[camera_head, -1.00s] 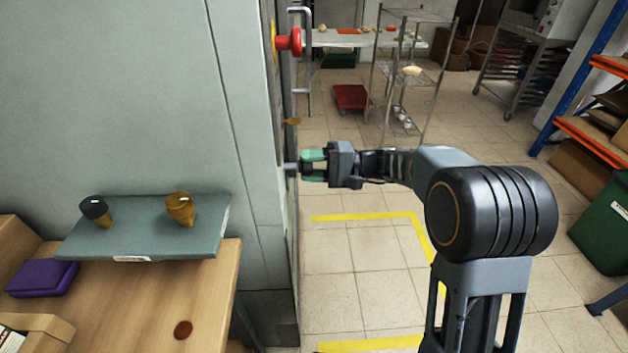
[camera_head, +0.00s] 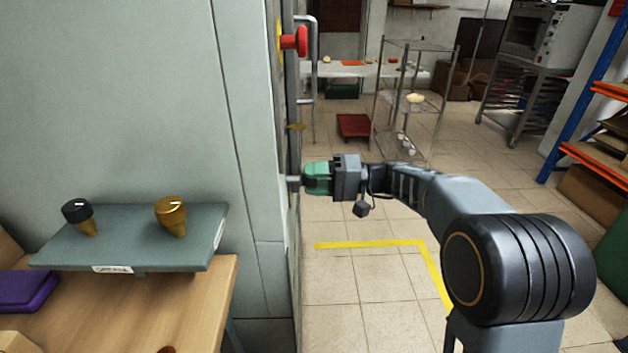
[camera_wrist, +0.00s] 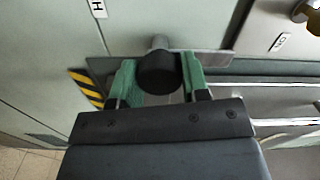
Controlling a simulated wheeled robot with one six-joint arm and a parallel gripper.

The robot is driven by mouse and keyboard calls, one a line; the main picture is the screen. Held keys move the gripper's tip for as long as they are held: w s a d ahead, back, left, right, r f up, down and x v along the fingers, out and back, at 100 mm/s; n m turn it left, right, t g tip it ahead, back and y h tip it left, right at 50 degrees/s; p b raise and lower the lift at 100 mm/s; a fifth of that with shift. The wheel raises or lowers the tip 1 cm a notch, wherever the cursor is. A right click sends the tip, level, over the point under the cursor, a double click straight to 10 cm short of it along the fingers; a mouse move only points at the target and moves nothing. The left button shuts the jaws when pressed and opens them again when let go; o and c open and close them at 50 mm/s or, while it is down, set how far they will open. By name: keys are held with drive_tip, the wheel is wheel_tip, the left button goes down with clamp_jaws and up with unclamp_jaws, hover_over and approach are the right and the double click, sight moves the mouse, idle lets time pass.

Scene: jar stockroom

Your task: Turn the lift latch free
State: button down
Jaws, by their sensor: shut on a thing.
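The lift latch shows in the wrist view as a dark round knob (camera_wrist: 157,74) on a short grey shaft, in front of a flat metal plate (camera_wrist: 215,63). My gripper (camera_wrist: 157,82) has one green finger on each side of the knob and is shut on it. In the head view my gripper (camera_head: 316,179) is at the narrow edge of the big grey panel, and only a small grey end of the latch (camera_head: 293,181) shows past the fingers. How far the latch is turned cannot be told.
A red button (camera_head: 296,41) and an upright metal handle (camera_head: 311,60) are above my gripper on the panel. A shelf (camera_head: 130,258) with two knobs stands left, over a wooden table. A wire rack (camera_head: 418,100) stands behind.

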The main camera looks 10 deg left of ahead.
drive_tip(key=c, duration=0.6)
unclamp_jaws()
drive_tip(key=d, duration=0.4)
drive_tip(key=w+d+p, duration=0.1)
drive_tip(key=d, duration=0.4)
drive_tip(key=w+d, duration=0.1)
drive_tip(key=d, duration=0.3)
drive_tip(key=shift+w+d, duration=0.15)
drive_tip(key=shift+d, duration=0.2)
